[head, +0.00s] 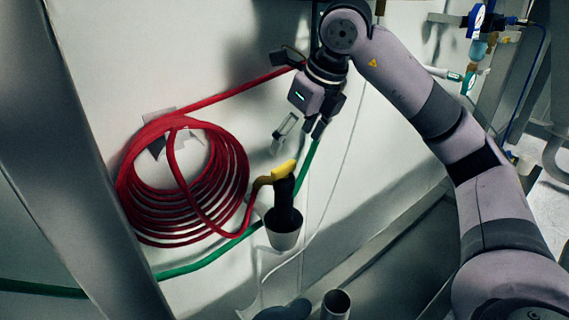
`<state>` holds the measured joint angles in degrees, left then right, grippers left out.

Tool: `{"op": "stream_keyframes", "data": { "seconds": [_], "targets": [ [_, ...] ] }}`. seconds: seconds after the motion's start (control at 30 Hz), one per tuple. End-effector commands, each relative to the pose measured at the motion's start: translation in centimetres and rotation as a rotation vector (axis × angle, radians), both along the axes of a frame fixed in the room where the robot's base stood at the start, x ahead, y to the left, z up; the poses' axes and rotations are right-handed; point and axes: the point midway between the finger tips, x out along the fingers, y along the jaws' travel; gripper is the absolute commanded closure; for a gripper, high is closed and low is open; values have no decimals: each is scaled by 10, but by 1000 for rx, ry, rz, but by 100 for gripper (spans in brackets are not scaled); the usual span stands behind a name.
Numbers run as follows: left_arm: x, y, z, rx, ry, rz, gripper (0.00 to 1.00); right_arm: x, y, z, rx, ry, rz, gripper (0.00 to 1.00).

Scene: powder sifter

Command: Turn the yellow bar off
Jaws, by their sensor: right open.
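The yellow bar (284,169) is a short handle on top of a dark upright fitting, at the middle of the head view. The dark fitting (284,200) stands in a pale cup-like holder (283,238) by the wall. My right gripper (298,138) is open and empty. It points down, just above the yellow bar in the picture and apart from it. I cannot tell its depth from the bar exactly. My left gripper is not in view.
A coiled red hose (183,180) hangs on the wall to the left. A green hose (210,258) runs low behind the fitting. A metal post (85,150) stands at the left. A gauge with valves (476,22) is at the upper right.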

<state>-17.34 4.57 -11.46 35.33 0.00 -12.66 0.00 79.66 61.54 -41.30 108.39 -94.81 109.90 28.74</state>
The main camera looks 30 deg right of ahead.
Motion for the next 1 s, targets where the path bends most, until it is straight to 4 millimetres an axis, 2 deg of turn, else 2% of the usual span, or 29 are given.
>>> {"op": "stream_keyframes", "data": {
  "seconds": [0.2,0.4,0.8,1.0],
  "targets": [
    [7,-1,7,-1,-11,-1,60,16,3,-41,-1,4,0,23],
    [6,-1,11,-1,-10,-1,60,26,5,-64,-1,1,0,23],
    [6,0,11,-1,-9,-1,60,29,6,-71,-1,-1,0,23],
    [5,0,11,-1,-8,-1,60,29,6,-71,-1,-1,0,37]
  ]
}}
